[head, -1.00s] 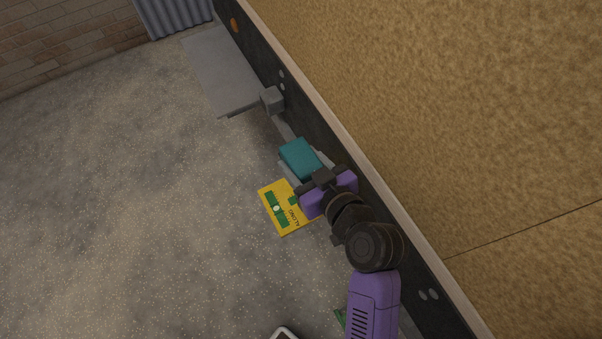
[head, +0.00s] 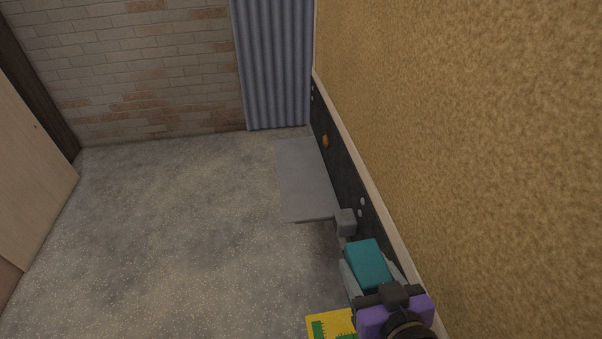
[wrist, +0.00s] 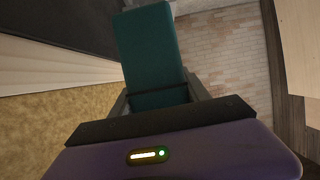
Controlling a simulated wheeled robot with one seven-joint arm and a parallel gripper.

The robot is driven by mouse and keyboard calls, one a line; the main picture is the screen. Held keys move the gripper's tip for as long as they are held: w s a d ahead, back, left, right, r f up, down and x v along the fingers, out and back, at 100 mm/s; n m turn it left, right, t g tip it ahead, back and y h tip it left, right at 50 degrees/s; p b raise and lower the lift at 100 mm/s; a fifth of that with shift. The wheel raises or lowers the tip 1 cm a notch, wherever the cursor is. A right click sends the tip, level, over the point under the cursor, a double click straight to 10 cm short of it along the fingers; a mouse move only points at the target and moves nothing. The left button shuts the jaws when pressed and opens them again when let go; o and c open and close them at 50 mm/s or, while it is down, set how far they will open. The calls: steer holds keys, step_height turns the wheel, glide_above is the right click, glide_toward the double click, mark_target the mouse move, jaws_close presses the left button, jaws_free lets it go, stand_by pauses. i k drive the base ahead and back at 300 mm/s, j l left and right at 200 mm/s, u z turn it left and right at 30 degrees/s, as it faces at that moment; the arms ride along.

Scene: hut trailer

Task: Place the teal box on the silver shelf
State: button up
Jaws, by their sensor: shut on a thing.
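The teal box (head: 368,264) is held between the fingers of my gripper (head: 366,278) at the lower right of the head view. In the wrist view the teal box (wrist: 151,58) stands out ahead of my gripper (wrist: 160,104), with a finger on either side. My gripper is shut on it. The silver shelf (head: 304,178) is a flat grey plate along the dark strip at the foot of the tan wall, farther ahead than the box. The box is apart from the shelf.
A small grey block (head: 345,222) lies between the box and the shelf. A yellow and green card-like thing (head: 331,324) is partly cut off at the bottom edge. A blue-grey curtain (head: 272,65) hangs behind the shelf. The speckled floor (head: 180,220) to the left is clear.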

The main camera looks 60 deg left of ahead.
mark_target(301, 177)
steer(key=i+j, duration=0.1)
steer(key=j, duration=0.35)
steer(key=i+j, duration=0.1)
steer(key=j, duration=0.35)
steer(key=i+j, duration=0.15)
steer(key=j, duration=0.3)
steer(key=i+j, duration=0.1)
steer(key=j, duration=0.3)
steer(key=i+j, duration=0.1)
steer(key=j, duration=0.35)
steer(key=i+j, duration=0.1)
steer(key=j, duration=0.35)
